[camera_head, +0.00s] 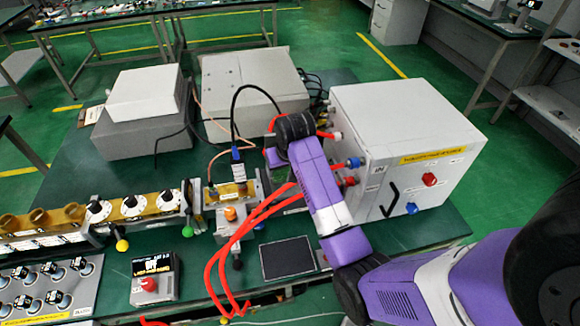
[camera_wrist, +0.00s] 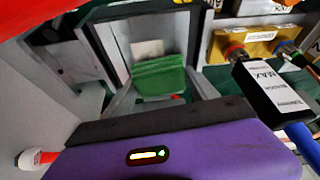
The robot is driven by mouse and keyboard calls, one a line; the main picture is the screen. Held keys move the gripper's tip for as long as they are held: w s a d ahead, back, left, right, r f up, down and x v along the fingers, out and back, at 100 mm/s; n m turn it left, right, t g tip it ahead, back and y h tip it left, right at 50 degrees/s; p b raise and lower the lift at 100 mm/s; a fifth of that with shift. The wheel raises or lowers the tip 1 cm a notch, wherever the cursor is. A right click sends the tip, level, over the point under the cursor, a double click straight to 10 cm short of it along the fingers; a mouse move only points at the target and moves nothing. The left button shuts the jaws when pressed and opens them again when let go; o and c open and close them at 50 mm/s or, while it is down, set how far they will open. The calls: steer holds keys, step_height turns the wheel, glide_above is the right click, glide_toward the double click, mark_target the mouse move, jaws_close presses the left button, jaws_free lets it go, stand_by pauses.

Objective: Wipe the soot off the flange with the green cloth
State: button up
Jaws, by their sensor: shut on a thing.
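My gripper (camera_wrist: 160,95) is shut on the folded green cloth (camera_wrist: 158,77), which shows between its fingers in the wrist view. Beyond the cloth is a dark square frame (camera_wrist: 100,32) with a pale patch (camera_wrist: 147,48) inside, seemingly the flange; the cloth covers its lower part. I cannot tell whether cloth and flange touch, and no soot can be made out clearly. In the head view my purple arm reaches to the middle of the bench, beside the brass block (camera_head: 232,192). My wrist hides most of the gripper, cloth and flange there.
A white cabinet (camera_head: 400,125) stands right of my arm. Red hoses (camera_head: 222,262) loop in front, close to my wrist. A dark pad (camera_head: 287,258) and a red-button box (camera_head: 154,278) lie in front.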

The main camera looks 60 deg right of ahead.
steer(key=shift+w+a, duration=0.3)
steer(key=shift+a, duration=0.05)
steer(key=shift+f, duration=0.15)
